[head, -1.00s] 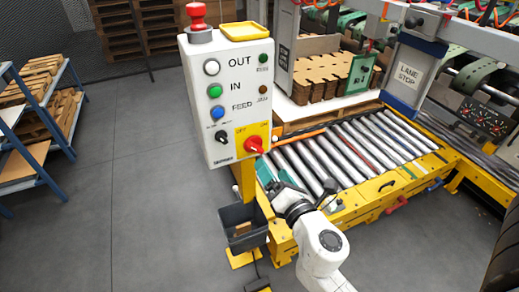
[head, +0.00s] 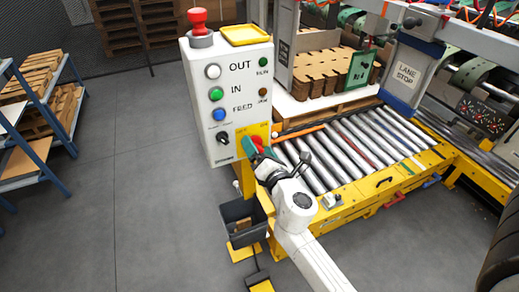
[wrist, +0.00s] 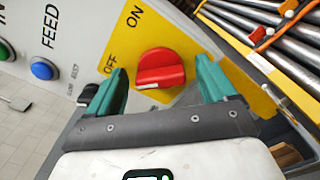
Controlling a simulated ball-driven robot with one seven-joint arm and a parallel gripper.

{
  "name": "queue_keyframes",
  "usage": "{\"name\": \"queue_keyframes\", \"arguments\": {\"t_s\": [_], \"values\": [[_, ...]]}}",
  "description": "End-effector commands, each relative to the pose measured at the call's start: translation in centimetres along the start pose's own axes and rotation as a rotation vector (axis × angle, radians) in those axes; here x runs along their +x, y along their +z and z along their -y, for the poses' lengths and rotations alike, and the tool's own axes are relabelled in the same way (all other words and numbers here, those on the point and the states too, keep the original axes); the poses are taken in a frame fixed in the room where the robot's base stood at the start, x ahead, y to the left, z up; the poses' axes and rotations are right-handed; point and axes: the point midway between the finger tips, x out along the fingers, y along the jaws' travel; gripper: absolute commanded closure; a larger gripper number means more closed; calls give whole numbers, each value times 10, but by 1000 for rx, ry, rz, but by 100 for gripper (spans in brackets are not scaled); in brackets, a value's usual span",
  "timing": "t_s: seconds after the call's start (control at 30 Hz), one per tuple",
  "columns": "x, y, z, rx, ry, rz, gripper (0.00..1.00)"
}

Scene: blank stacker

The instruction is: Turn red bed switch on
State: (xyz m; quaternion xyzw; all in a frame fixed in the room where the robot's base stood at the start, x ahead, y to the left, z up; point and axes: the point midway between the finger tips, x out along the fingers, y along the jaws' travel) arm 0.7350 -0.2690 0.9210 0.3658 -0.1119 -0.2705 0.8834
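The red switch (wrist: 160,70) is a round rotary knob on a yellow plate (wrist: 128,38) marked OFF and ON. A white mark on the knob lies toward the OFF side in the wrist view. My gripper (wrist: 163,90) is open, its two teal fingers on either side of the knob, apart from it in the picture. In the head view my gripper (head: 250,150) is at the lower right of the white control box (head: 205,140) and partly hides the red switch (head: 258,141). Whether a finger touches the knob I cannot tell.
The box also bears a black selector (head: 222,137), a blue FEED button (head: 218,115), a green IN button (head: 215,94) and a red mushroom button (head: 198,18) on top. A roller conveyor (head: 350,145) lies to the right. A grey bin (head: 240,222) hangs below.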

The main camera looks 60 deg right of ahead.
Motion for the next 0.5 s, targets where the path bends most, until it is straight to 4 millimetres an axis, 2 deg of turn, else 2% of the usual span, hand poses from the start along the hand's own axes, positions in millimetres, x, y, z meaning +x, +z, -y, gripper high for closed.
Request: {"name": "queue_keyframes", "arguments": {"t_s": [0.07, 0.5], "values": [[0, 0, 0, 0, 0, 0, 24], [0, 0, 0, 0, 0, 0, 66]]}}
